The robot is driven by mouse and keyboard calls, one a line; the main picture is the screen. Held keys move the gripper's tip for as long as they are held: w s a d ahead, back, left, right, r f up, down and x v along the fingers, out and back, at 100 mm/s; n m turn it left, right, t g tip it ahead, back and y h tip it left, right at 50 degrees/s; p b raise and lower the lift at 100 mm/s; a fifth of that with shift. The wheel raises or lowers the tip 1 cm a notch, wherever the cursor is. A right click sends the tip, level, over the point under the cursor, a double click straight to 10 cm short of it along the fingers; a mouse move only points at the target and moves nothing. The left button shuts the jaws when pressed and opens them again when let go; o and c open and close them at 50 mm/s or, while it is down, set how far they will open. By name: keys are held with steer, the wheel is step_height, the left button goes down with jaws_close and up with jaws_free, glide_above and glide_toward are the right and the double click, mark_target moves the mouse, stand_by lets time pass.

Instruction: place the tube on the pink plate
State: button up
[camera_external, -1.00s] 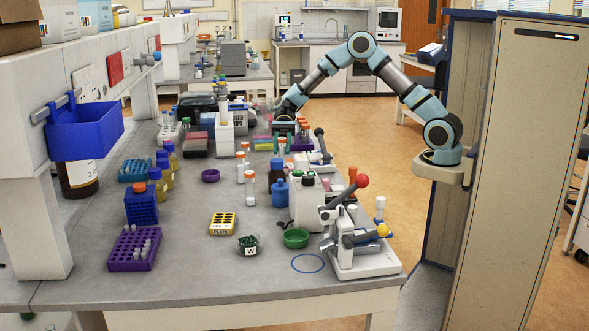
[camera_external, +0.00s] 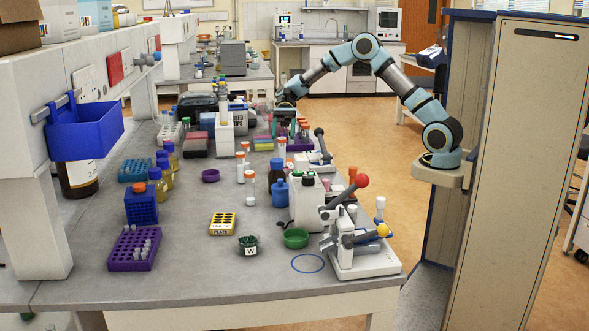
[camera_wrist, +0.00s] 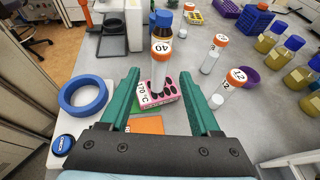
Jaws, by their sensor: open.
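In the external view, my gripper (camera_external: 285,112) is above the far right part of the bench.
Capped tubes labelled 3 (camera_wrist: 213,55) and 12 (camera_wrist: 230,88) stand to the right. A blue ring (camera_wrist: 84,97) on a white base is at the left. An orange card (camera_wrist: 146,124) lies near the fingers. A blue-capped bottle (camera_wrist: 164,18) is behind the tube.

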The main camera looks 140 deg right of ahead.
steer(key=shift+v, duration=2.3)
steer(key=w+a+r+n+g+p, duration=0.35)
steer(key=w+a+n, duration=0.25)
steer(key=w+a, duration=0.45)
steer(key=w+a+r+n+g+p, duration=0.3)
steer(key=w+a+r+n, duration=0.25)
steer(key=w+a, duration=0.5)
steer(key=s+a+f+n+g+h, duration=0.1)
steer(key=a+f+n+h, duration=0.1)
steer(key=a+f+n, duration=0.35)
steer(key=s+a+f+n+g+h+b, duration=0.1)
steer(key=s+a+f+n+g+h, duration=0.1)
steer(key=a, duration=0.7)
steer(key=s+a+f+n+g+h, duration=0.1)
steer(key=a+f+n+h, duration=0.2)
steer(key=a, duration=0.4)
steer(key=s+a+f+n+b, duration=0.4)
steer(key=s+f+n, duration=0.2)
steer(key=s+f, duration=0.2)
steer(key=s+t, duration=0.1)
steer(key=s, duration=0.1)
steer(key=shift+s+f+h+b, duration=0.3)
steer(key=shift+f+h+b, duration=0.05)
steer(key=shift+h+b, duration=0.05)
